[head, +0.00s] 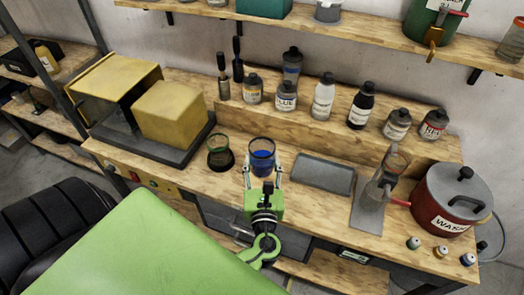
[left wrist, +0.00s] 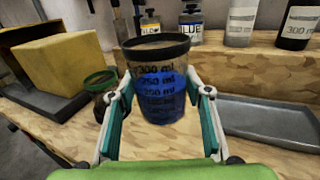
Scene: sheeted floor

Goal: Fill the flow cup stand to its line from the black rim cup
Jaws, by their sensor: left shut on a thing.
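The black rim cup (head: 262,158) is clear, with volume marks and blue liquid inside; it stands upright near the front of the bench. It fills the middle of the left wrist view (left wrist: 157,85). My left gripper (head: 263,174) is shut on it, one finger on each side. I cannot tell whether its base touches the bench. The flow cup stand (head: 369,205) is to the right, with a grey base plate and a clear cup (head: 397,160) held on top. Its line is too small to make out. My right gripper is not in view.
A green rim cup (head: 219,143) stands just left of the held cup. A grey tray (head: 323,174) lies between the held cup and the stand. A red WASH pot (head: 452,200) is right of the stand. Several bottles, including a BLUE one (head: 286,97), line the raised shelf behind.

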